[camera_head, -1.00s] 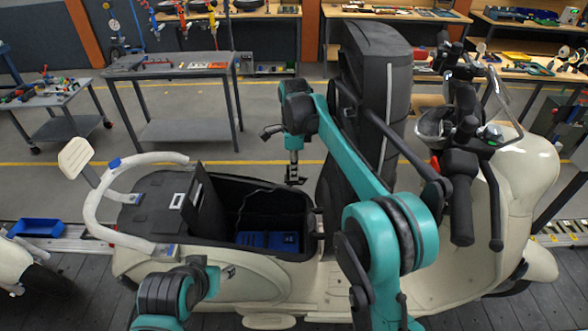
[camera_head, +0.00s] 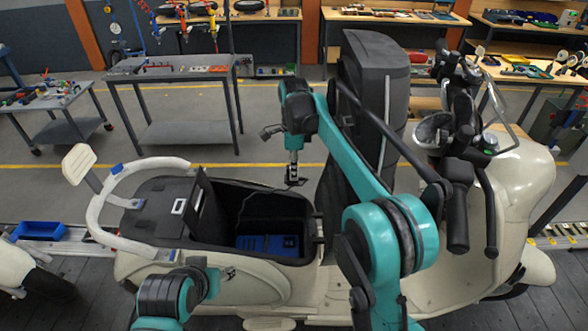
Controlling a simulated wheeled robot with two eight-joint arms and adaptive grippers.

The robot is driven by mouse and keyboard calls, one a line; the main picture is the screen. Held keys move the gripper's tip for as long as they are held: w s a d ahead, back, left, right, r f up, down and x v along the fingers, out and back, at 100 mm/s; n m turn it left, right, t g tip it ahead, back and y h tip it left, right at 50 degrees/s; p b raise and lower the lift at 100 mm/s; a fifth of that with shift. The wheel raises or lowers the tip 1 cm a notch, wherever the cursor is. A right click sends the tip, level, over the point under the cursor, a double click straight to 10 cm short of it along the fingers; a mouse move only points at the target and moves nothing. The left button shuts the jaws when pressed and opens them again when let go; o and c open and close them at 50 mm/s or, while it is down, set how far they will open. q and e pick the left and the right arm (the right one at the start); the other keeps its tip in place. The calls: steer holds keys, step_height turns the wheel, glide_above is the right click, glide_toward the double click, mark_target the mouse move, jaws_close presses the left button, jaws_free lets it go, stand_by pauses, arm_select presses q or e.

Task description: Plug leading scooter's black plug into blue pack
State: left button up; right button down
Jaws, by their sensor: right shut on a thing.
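The cream scooter (camera_head: 250,290) stands in front of me with its seat compartment (camera_head: 302,228) open and the black lid (camera_head: 197,203) raised on the left. The blue pack (camera_head: 268,243) lies at the bottom of the compartment. My right gripper (camera_head: 294,182) points down above the compartment's back edge, apart from the pack. It is shut on the black plug, which is too small and dark to make out clearly. A thin black cable (camera_head: 247,198) runs from near the gripper down into the compartment. The pack's socket cannot be made out.
A white grab rail (camera_head: 97,205) and backrest (camera_head: 79,163) rise at the scooter's left. The handlebars (camera_head: 458,170) stand at right. Another scooter (camera_head: 15,268) and a blue bin (camera_head: 38,230) are at far left. Behind, a grey table (camera_head: 172,68) stands across open floor.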

steer(key=shift+r+p, duration=2.2)
steer(key=shift+r, duration=0.6)
steer(key=shift+s+f, duration=0.1)
